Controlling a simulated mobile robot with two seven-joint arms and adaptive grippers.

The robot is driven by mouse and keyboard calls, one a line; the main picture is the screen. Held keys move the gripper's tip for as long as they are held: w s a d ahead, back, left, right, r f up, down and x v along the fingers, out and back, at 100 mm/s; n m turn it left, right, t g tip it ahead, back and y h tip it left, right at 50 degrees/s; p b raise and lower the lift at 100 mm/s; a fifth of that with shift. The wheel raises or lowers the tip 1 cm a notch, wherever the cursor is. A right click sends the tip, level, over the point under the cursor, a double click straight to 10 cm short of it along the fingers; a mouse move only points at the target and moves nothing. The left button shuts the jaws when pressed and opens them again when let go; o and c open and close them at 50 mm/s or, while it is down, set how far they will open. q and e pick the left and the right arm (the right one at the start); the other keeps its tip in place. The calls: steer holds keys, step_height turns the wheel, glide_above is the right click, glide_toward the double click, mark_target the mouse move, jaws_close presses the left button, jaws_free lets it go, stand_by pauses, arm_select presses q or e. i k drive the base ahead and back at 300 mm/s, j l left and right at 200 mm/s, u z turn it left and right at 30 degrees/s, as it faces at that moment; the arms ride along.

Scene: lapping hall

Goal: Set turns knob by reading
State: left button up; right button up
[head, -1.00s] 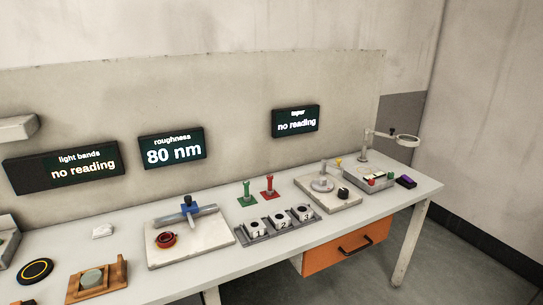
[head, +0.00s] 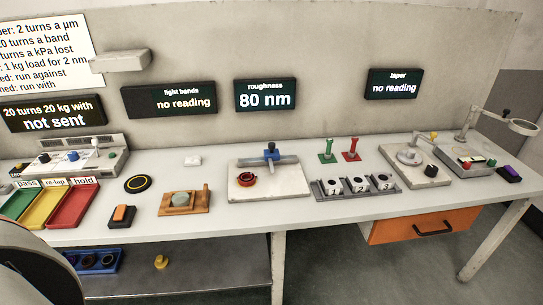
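A grey control console (head: 105,160) stands at the left back of the bench. It carries a dark knob (head: 44,158), a blue knob (head: 73,156) and a pale upright part (head: 95,143); which one is the turns knob I cannot tell. The display above it (head: 57,115) reads "20 turns 20 kg with" and "not sent". The roughness display (head: 265,95) reads 80 nm. The light bands display (head: 170,100) and taper display (head: 392,84) read "no reading". A white rule sheet (head: 40,52) is cut off at left. Neither gripper is in view.
Green, yellow and red trays (head: 73,206) lie before the console. Across the bench stand an orange-topped block (head: 122,216), a wooden holder (head: 178,209), a stone plate with a blue clamp (head: 240,185) and a numbered rack (head: 330,194). A dark rounded shape fills the lower left corner.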

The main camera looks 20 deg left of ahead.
mark_target(44, 158)
steer(key=u, duration=2.15)
